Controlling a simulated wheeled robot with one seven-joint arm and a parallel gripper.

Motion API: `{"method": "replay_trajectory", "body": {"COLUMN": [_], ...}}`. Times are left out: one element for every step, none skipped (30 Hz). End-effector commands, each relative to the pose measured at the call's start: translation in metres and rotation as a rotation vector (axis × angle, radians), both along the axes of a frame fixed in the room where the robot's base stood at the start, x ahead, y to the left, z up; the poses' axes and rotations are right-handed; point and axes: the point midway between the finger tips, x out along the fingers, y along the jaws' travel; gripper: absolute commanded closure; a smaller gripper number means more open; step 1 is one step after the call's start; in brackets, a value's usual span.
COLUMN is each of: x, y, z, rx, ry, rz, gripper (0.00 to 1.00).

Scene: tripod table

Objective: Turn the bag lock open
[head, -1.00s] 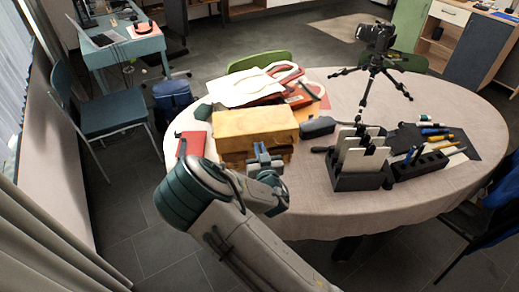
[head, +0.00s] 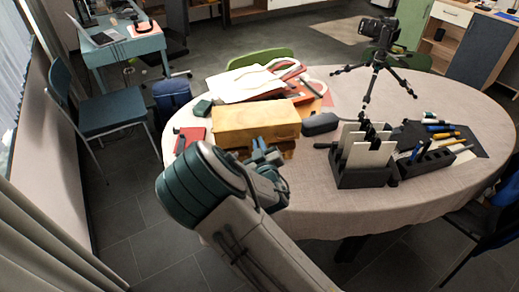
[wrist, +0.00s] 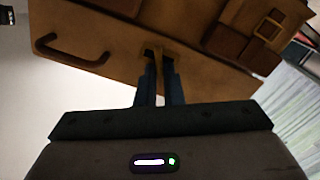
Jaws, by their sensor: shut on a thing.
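The tan leather bag (head: 255,118) lies on the round table, its front facing my arm. In the wrist view its tan front (wrist: 120,32) fills the top, with a dark handle (wrist: 72,48) at the left and a buckled strap (wrist: 268,27) at the upper right. The small brass bag lock (wrist: 160,50) is at the middle of the bag's edge. My gripper (wrist: 158,66) has its two blue fingers close together, shut on the lock, which they partly hide. In the head view my gripper (head: 262,154) is at the bag's front, and the lock cannot be made out.
On the table (head: 300,205), a red book (head: 190,138) lies left of the bag and a dark case (head: 320,123) right of it. A black holder (head: 362,178) and a camera tripod (head: 374,85) stand further right. Papers (head: 245,86) lie behind the bag.

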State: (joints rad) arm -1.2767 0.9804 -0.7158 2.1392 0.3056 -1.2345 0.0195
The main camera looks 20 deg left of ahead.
Motion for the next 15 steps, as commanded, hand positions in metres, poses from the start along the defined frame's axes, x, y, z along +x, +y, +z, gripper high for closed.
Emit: {"method": "replay_trajectory", "body": {"x": [-0.0001,-0.0002,-0.0005,-0.0006,-0.0007,-0.001,-0.0012,-0.0014,-0.0016,-0.0018,-0.002,-0.0021,-0.0022,-0.0023,-0.0024], "y": [0.0008,0.0011,0.0015,0.0017,0.0019,0.0023,0.0025,0.0029,0.0033,0.0035,0.0038,0.004,0.0042,0.0044,0.0047], "z": [-0.003,-0.0031,-0.0031,-0.0033,-0.0037,-0.0041,-0.0042,-0.0043,-0.0045,-0.0048,-0.005,-0.0054,-0.0056,-0.0058,-0.0059], "rx": [-0.036,-0.061,-0.094,-0.12,-0.146,-0.18,-0.206,-0.23,-0.265,-0.291,-0.315,-0.35,-0.375,-0.401,-0.435], "ry": [-0.023,-0.037,-0.054,-0.066,-0.079,-0.096,-0.11,-0.123,-0.141,-0.154,-0.167,-0.185,-0.198,-0.211,-0.229], "rz": [0.001,0.0,0.0,0.0,0.001,0.0,0.0,0.001,0.001,0.001,0.001,0.001,0.002,0.001,0.001], "gripper": [1.0,1.0,1.0,1.0,1.0,1.0,1.0,1.0,1.0,1.0,1.0,1.0,1.0,1.0,1.0]}}
